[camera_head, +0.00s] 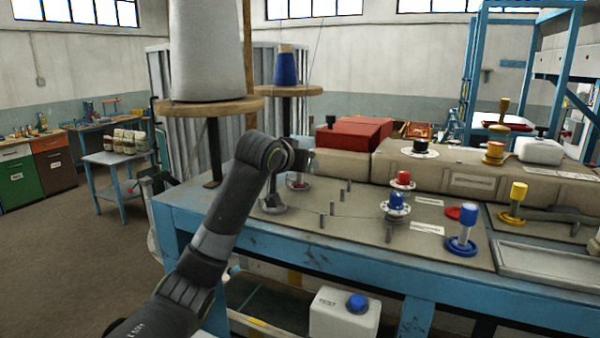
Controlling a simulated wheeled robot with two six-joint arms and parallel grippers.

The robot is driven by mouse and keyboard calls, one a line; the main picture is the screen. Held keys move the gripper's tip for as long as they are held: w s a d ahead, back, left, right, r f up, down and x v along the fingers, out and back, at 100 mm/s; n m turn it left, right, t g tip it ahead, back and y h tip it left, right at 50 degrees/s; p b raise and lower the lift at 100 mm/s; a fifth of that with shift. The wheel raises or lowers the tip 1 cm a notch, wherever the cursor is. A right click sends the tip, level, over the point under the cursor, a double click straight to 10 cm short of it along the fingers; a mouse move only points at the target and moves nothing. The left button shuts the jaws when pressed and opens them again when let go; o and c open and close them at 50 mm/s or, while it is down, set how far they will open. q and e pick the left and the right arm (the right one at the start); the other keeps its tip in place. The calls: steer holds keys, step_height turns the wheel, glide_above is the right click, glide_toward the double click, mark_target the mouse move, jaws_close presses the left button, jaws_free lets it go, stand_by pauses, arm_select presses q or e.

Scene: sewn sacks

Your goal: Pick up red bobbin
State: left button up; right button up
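A small red bobbin (403,178) sits on a pale disc on the table board, near the tan machine's front side. A blue bobbin (397,202) stands on a white disc just in front of it. My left arm comes in from the bottom left, and its gripper (306,163) is over the left part of the board, well to the left of the red bobbin and apart from it. The fingers are small and dark there, so I cannot tell whether they are open or shut. My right gripper is not in view.
Several thin metal pins (332,208) stand between my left gripper and the bobbins. A yellow spool (516,200) and a blue ring stand (462,244) are at the right. A large white thread cone (206,50) stands on a wooden disc at the left.

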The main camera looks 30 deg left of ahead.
arm_select(q)
steer(key=shift+c, duration=0.2)
steer(key=c, duration=1)
steer(key=shift+r, duration=0.1)
jaws_close()
